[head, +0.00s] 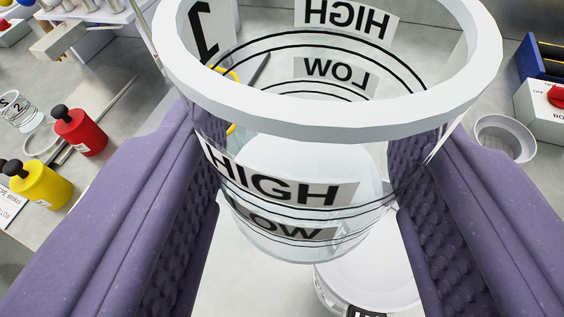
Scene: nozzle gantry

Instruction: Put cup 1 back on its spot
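Cup 1 (285,190) is a clear cup with a thick white rim, black lines and HIGH and LOW labels. A "1" shows on its side at the upper left. My gripper (310,190) has its two purple padded fingers on either side of the cup and is shut on it. The cup is close to the camera and looks held above the surface. A white round container (370,275) with a partly hidden label is below and behind it. I cannot tell which place is the cup's spot.
A red bottle (82,132) and a yellow bottle (40,185) stand at left. Cup 2 (22,112) stands near a white ring (42,142). At right are a white round holder (505,138), a red-knobbed box (548,112) and a blue bin (540,58).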

